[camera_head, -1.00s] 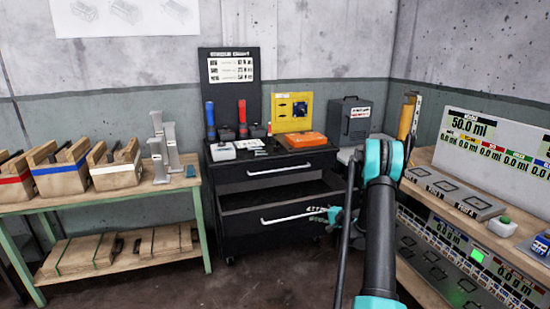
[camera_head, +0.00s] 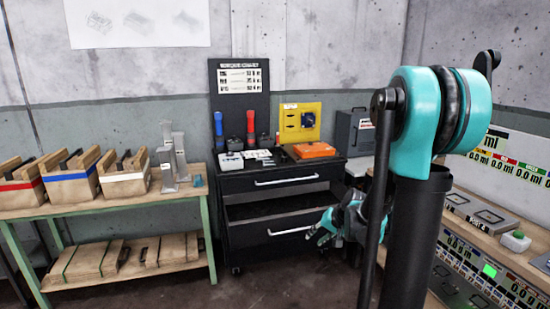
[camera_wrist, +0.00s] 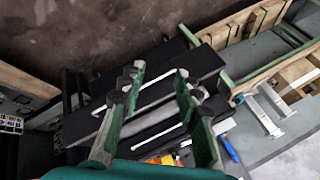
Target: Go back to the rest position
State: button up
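My gripper (camera_head: 328,230) hangs low in front of the black tool cabinet (camera_head: 248,236) in the head view, at the right side of its lower drawer (camera_head: 290,228). That drawer is pulled out and looks dark inside. In the wrist view my gripper (camera_wrist: 156,85) has its two green and grey fingers spread apart. No object shows held between them. The cabinet and its pale drawer handles (camera_wrist: 155,90) lie beyond the fingers. My turquoise and black arm stands large at the right of the head view and hides part of the wall.
A wooden bench (camera_head: 130,203) with several wooden boxes stands at the left. A worktop with measuring displays (camera_head: 510,170) stands at the right, partly behind my arm. An orange case (camera_head: 314,150) lies on the cabinet. Some floor (camera_head: 290,275) is clear.

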jog(key=s+d+f+n+h, duration=0.1)
jog(key=s+d+h, duration=0.1)
jog(key=s, duration=0.9)
jog(key=s+d+f+n+g+h, duration=0.1)
jog(key=s+d+n+h, duration=0.1)
jog(key=s, duration=0.9)
